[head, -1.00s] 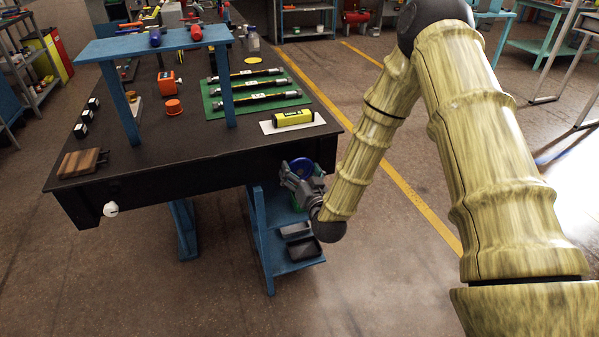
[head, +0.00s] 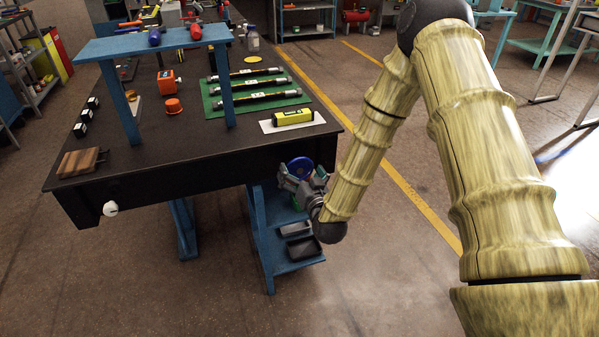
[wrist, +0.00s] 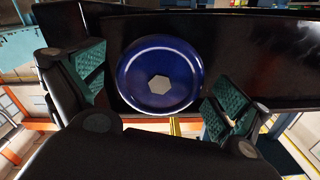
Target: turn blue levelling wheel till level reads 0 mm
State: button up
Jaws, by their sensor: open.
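The blue levelling wheel (head: 300,168) is on the front face of the bench near its right corner. In the wrist view the wheel (wrist: 160,76) is a round blue disc with a pale hexagonal centre. My gripper (head: 302,180) is at the wheel. Its two green-padded fingers (wrist: 150,90) are open, one on each side of the wheel, with a visible gap on the left and little on the right; contact cannot be told. The yellow level (head: 292,118) lies on a white sheet on the bench top; its reading is too small to make out.
A white knob (head: 110,209) is on the front left. Dark trays (head: 300,246) sit below my gripper.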

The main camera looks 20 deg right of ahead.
jog(key=s, duration=1.1)
jog(key=shift+s+d, duration=0.2)
jog(key=shift+s, duration=0.15)
jog(key=s+a+f+n+g+p, duration=0.2)
jog(key=s+f+g+p, duration=0.2)
jog(key=s+f+g, duration=0.5)
jog(key=s+f+g+p, duration=0.2)
jog(key=s+f+g, duration=0.2)
jog(key=s, duration=0.9)
jog(key=s+d+f+g+p, duration=0.1)
jog(key=s+f+g+p, duration=0.2)
jog(key=s, duration=1.1)
notch_tip(320, 180, down, 4)
jog(key=shift+d+f+n+g+h, duration=0.15)
jog(key=shift+d+n+g+h, duration=0.2)
jog(key=shift+g, duration=0.65)
jog(key=shift+w+a, duration=0.1)
